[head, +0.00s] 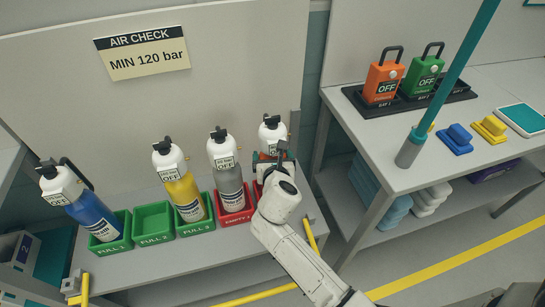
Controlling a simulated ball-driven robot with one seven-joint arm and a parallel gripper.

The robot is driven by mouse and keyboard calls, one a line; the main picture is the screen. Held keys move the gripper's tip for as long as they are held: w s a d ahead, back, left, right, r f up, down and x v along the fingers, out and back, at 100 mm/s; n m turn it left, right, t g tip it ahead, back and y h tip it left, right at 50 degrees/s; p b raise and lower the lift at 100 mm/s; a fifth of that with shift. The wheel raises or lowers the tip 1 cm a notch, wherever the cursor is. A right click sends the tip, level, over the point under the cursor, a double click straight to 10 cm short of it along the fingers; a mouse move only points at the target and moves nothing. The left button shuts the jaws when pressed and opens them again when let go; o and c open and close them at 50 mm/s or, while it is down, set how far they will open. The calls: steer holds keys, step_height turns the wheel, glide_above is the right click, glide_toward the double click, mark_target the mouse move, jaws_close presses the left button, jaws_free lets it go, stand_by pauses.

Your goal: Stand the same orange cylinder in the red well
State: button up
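A cylinder with a white top (272,132) and black valve stands upright at the right end of the rack. Only a sliver of orange-red shows below its top; most of its body is hidden behind my gripper (274,160) and arm. My gripper is at the cylinder's upper body, but its fingers are too small and overlapped to show whether they are shut on it. The red well labelled EMPTY 1 (238,217) holds a grey cylinder (229,182). A second red well (257,189) shows only an edge beside my arm. Whether the cylinder's foot is inside it is hidden.
Green wells hold a tilted blue cylinder (91,215) and a yellow cylinder (185,196); the green well between them (153,219) is empty. A bench (420,155) on the right bears padlock-shaped blocks and a teal pole (452,75) rises before it.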

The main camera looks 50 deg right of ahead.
steer(key=shift+w+f+b, duration=0.1)
steer(key=shift+f+b, duration=0.1)
steer(key=shift+b, duration=0.1)
stand_by(0.8)
steer(key=o, duration=1.6)
steer(key=shift+o, duration=0.9)
steer(key=p+v, duration=0.1)
steer(key=v, duration=0.9)
steer(key=shift+s+a, duration=0.3)
steer(key=shift+s, duration=0.05)
steer(key=shift+f, duration=0.15)
